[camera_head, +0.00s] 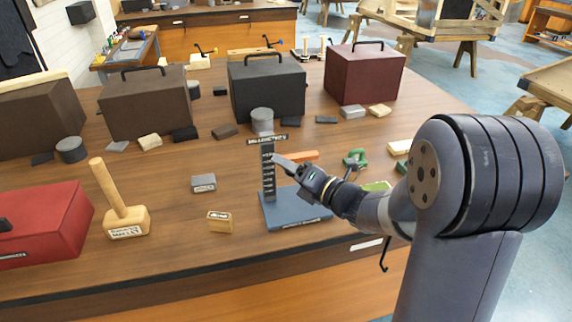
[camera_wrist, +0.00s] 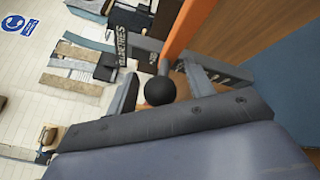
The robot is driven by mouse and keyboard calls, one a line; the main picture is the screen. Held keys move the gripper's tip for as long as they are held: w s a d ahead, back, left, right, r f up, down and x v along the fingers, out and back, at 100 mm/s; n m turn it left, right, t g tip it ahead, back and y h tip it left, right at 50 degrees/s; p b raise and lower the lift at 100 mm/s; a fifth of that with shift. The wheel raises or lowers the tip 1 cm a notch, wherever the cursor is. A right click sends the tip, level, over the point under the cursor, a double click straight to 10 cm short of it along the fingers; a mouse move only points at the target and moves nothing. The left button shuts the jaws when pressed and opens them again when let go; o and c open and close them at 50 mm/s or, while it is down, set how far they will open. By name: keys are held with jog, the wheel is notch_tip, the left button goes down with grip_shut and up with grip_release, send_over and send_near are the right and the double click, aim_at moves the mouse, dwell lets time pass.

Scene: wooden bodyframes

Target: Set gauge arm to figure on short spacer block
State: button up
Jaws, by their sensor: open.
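The gauge stand has a blue-grey base (camera_head: 288,213) and a dark upright scale (camera_head: 268,176) with a lettered plate on top. An orange bar (camera_head: 300,155), seemingly the gauge arm, shows beside the upright; it also shows in the wrist view (camera_wrist: 190,25). A black round knob (camera_wrist: 159,91) sits between my open fingers in the wrist view. My gripper (camera_head: 283,161) is close to the upright; its grip gap also shows in the wrist view (camera_wrist: 160,70). A grey labelled block (camera_head: 203,183) and a wooden labelled block (camera_head: 219,221) lie left of the stand; their figures are unreadable.
A wooden mallet (camera_head: 122,212) and a red box (camera_head: 42,222) stand at the left. Dark cases (camera_head: 266,90) and a maroon case (camera_head: 364,75) line the back. A green clamp (camera_head: 354,160) lies to the right. The tabletop between the mallet and stand is mostly free.

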jog(key=shift+w+a, duration=0.3)
jog(key=shift+c, duration=0.2)
grip_shut()
